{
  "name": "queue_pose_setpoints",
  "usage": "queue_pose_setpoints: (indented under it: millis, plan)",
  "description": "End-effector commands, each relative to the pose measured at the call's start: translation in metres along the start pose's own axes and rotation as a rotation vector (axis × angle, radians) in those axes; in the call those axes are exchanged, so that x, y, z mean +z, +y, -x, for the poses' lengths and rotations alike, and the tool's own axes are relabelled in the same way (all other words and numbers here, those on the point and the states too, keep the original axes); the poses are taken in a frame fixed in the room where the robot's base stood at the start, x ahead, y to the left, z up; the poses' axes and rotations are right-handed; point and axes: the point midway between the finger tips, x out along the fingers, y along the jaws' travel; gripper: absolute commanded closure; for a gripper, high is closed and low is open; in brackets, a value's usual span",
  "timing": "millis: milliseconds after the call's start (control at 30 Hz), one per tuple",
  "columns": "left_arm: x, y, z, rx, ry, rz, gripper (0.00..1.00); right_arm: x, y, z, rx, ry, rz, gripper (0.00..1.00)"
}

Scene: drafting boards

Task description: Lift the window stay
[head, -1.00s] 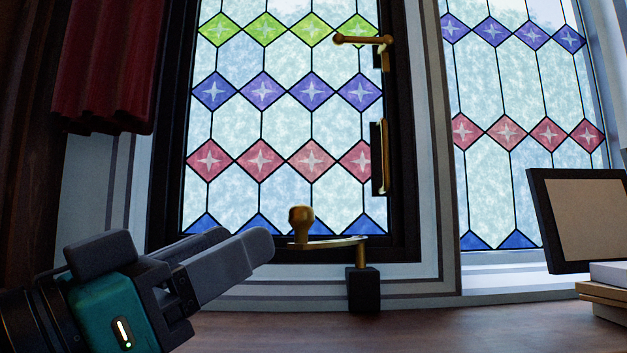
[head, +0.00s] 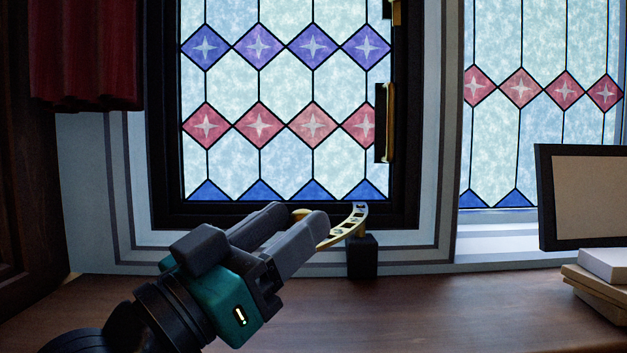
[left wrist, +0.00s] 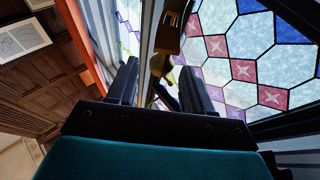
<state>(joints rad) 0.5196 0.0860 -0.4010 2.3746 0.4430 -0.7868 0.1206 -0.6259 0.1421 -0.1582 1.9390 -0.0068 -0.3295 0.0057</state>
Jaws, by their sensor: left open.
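The window stay (head: 345,228) is a brass bar with a row of holes, at the foot of the leaded window. In the head view its bar slopes up to the right, close to a small black block (head: 363,257). Its knob end is mostly hidden behind my left gripper (head: 300,220). In the left wrist view the brass knob of the stay (left wrist: 160,65) appears between the two open fingers of my left gripper (left wrist: 160,82). I cannot tell whether a finger touches it. My right gripper is in neither view.
The dark window frame (head: 405,150) and its brass catch (head: 384,122) rise behind the stay. A dark-framed panel (head: 585,195) and stacked books (head: 605,275) stand at right. A red curtain (head: 85,55) hangs at left. The wooden surface (head: 430,305) in front is clear.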

Motion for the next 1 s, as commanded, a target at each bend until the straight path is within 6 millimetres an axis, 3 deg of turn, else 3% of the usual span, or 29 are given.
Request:
queue_pose_setpoints:
  millis: [100,300,667,1000]
  plan:
    - [-0.002,0.000,-0.022,0.001,0.002,0.003,0.49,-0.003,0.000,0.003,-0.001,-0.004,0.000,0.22]
    - [0.000,0.000,-0.042,-0.001,0.000,0.000,0.49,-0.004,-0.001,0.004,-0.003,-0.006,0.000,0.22]
    - [0.001,0.000,-0.045,0.000,0.000,0.000,0.49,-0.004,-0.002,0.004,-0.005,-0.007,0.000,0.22]
    - [0.001,0.000,-0.045,-0.001,0.000,0.000,0.82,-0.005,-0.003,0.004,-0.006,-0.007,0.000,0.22]
